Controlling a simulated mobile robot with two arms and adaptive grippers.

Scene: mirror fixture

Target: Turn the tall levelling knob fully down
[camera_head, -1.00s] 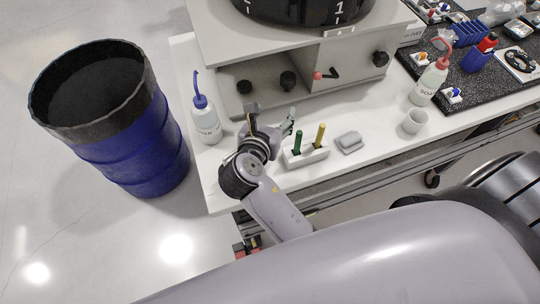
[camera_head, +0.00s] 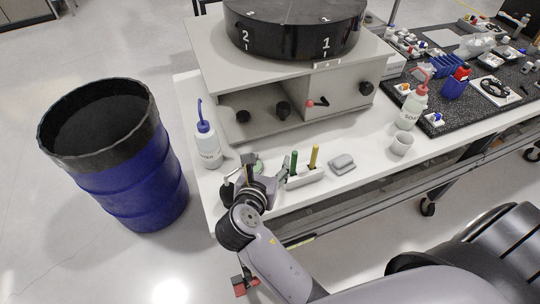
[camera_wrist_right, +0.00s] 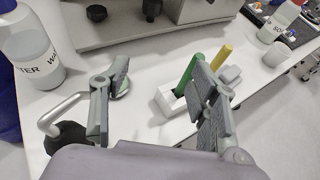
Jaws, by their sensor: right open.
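The grey fixture (camera_head: 225,72) stands on the white table with a black numbered drum (camera_head: 297,30) on top. Its base carries a short black knob (camera_head: 242,116) and a taller-looking black knob (camera_head: 283,109); both also show at the top of the right wrist view, the left one (camera_wrist_right: 96,13) and the middle one (camera_wrist_right: 151,7). Another black knob (camera_head: 366,88) is on the right block. My right gripper (camera_head: 266,168) is open over the table's front part, short of the fixture and apart from the knobs. Its spread fingers (camera_wrist_right: 160,78) have no knob between them. My left gripper is not in view.
A white holder (camera_head: 305,178) with green and yellow sticks stands close right of my right gripper. A WATER bottle (camera_head: 208,150) is at left. A red-ended lever (camera_head: 312,103), grey block (camera_head: 342,162), cup (camera_head: 402,144) and second bottle (camera_head: 412,108) are rightward. A blue barrel (camera_head: 135,195) stands beside the table.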

